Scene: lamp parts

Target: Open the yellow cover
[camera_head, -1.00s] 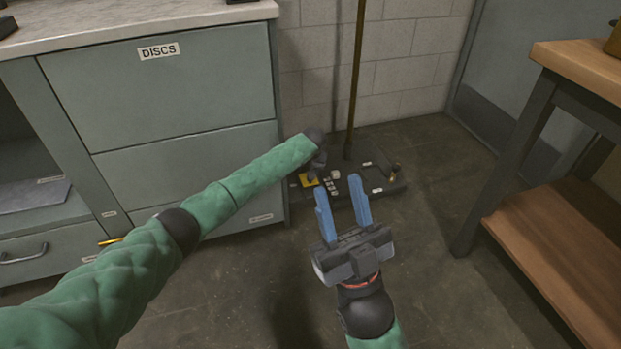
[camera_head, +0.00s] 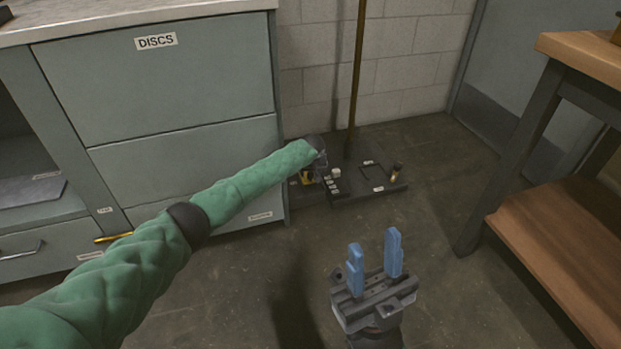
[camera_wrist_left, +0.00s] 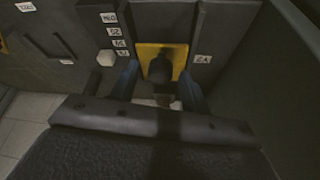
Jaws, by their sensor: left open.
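The yellow cover (camera_wrist_left: 179,54) is a small square plate with a dark rounded knob (camera_wrist_left: 160,70) at its middle. In the head view the yellow cover (camera_head: 306,178) is mostly hidden by my left gripper (camera_head: 319,168), which hangs over it. In the left wrist view the blue fingers of my left gripper (camera_wrist_left: 158,84) are apart, one on each side of the knob. I cannot tell whether they touch it. My right gripper (camera_head: 375,262) has its blue fingers apart and is empty above the floor, nearer to me than the cover.
The dark base plate (camera_head: 372,196) bears small labels and a tall brown pole (camera_head: 357,80). A wooden bench (camera_head: 560,235) is at right. The floor in front is clear.

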